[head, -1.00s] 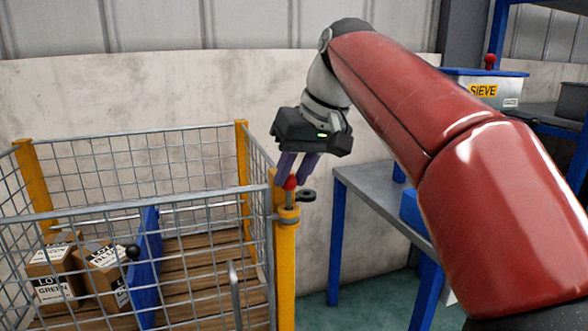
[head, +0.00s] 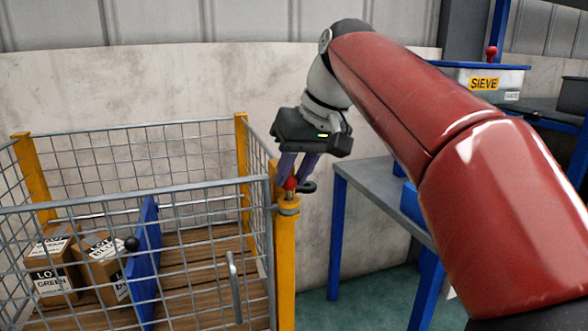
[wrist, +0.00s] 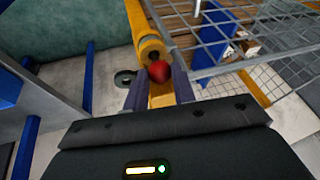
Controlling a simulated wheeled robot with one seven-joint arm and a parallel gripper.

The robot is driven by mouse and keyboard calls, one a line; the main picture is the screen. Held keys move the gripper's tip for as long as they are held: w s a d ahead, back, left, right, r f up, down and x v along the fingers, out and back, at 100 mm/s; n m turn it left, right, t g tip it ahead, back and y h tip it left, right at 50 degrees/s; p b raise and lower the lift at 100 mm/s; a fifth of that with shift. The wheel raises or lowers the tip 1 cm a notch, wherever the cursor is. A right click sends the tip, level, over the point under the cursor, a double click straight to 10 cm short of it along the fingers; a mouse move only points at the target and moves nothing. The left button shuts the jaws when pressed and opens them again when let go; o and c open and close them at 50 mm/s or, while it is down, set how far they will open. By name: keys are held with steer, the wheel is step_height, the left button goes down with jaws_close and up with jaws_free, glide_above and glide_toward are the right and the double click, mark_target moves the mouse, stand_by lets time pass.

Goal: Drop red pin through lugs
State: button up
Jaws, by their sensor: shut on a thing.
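The red pin (head: 290,184) shows its round red head, with a short stretch of shank below it. My gripper (head: 293,174) is shut on the red pin, its two purple fingers pointing down just above the cage's yellow corner post (head: 286,250). The pin's lower end is hidden at the post-top lug (head: 288,204), so I cannot tell how deep it sits. In the wrist view the red head (wrist: 160,71) lies between the fingertips, in front of the yellow ring-shaped lug (wrist: 152,48). A dark eye tab (head: 308,187) sticks out right of the post.
The wire cage (head: 90,205) holds two cardboard boxes (head: 52,275) and a blue panel (head: 146,265). A grey bench (head: 380,185) with blue legs stands right of the post. A SIEVE bin (head: 505,82) sits at the upper right.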

steer(key=shift+f, duration=0.25)
steer(key=o, duration=1)
steer(key=shift+o, duration=0.2)
steer(key=p+v, duration=0.2)
steer(key=v, duration=0.5)
steer(key=s+d+f+m+t+h, duration=0.1)
steer(key=s+d+f, duration=0.2)
steer(key=s+f, duration=0.3)
steer(key=s+d+f+m+h, duration=0.1)
steer(key=s+d+f, duration=0.3)
steer(key=f, duration=0.8)
steer(key=s+d+f+m+t+h, duration=0.1)
steer(key=s+d+f+m+h, duration=0.1)
steer(key=s+f, duration=0.5)
step_height(320, 180, down, 3)
steer(key=shift+s+d+r+m+t, duration=0.2)
steer(key=shift+s+d+m+t, duration=0.25)
steer(key=shift+d, duration=0.3)
steer(key=shift+w, duration=0.1)
